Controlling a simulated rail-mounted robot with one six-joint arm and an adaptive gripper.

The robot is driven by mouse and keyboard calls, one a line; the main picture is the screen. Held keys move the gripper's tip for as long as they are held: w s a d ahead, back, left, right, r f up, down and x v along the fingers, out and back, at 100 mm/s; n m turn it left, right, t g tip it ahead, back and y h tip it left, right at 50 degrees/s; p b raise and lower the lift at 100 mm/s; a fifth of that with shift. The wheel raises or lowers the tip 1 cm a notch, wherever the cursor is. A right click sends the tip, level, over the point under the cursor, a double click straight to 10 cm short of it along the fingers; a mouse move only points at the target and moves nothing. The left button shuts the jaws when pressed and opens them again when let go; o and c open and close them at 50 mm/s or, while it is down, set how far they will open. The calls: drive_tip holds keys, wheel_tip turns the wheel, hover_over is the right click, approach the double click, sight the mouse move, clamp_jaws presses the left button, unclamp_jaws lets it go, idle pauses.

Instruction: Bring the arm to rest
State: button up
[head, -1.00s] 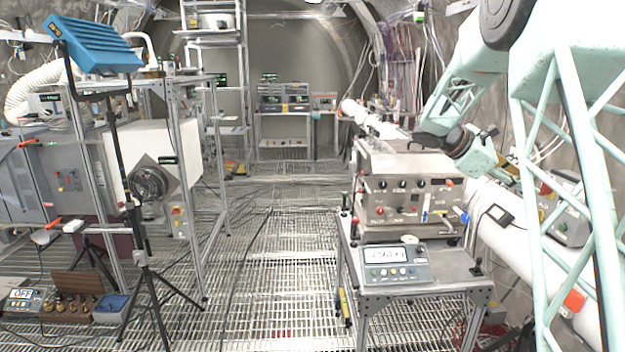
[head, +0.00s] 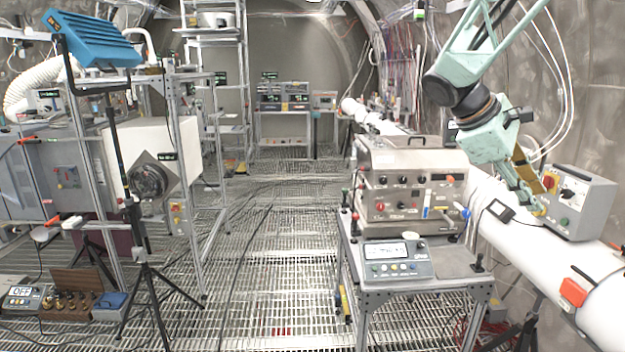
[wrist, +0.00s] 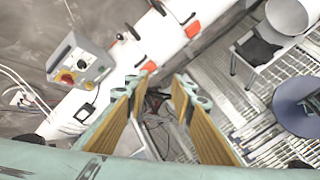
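My gripper (head: 534,205) hangs at the end of my pale green arm at the right of the head view. It points down and slightly right, in front of the white pipe and the grey control box. In the wrist view my gripper (wrist: 163,88) shows two fingers with tan pads standing apart, with cables and floor visible between them. It is open and holds nothing. Whether the fingers touch the pipe cannot be told from the head view; in the wrist view they look clear of it.
The grey control box (head: 578,203) sits on the white pipe (head: 600,288) close to my gripper. A steel instrument (head: 412,190) and a grey display unit (head: 398,264) stand on the cart to the left. The grated aisle floor (head: 270,260) is largely clear.

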drive_tip(key=s+a+f+m+t+y+b, duration=0.1)
drive_tip(key=s+a+f+m+y, duration=0.2)
drive_tip(key=s+a, duration=0.6)
drive_tip(key=s+a+f+m+t+y+b, duration=0.1)
drive_tip(key=s+a+f+m+y+b, duration=0.1)
drive_tip(key=s+a, duration=0.8)
drive_tip(key=s+a+f+m+t+y+b, duration=0.1)
drive_tip(key=s+a+f, duration=0.5)
drive_tip(key=s, duration=1.2)
drive_tip(key=a+m+y+b, duration=0.1)
drive_tip(key=a+m+y, duration=0.1)
drive_tip(key=a, duration=0.1)
drive_tip(key=shift+s+a+m+t+y, duration=0.25)
drive_tip(key=shift+s+m+t+y, duration=0.15)
drive_tip(key=shift+r, duration=0.1)
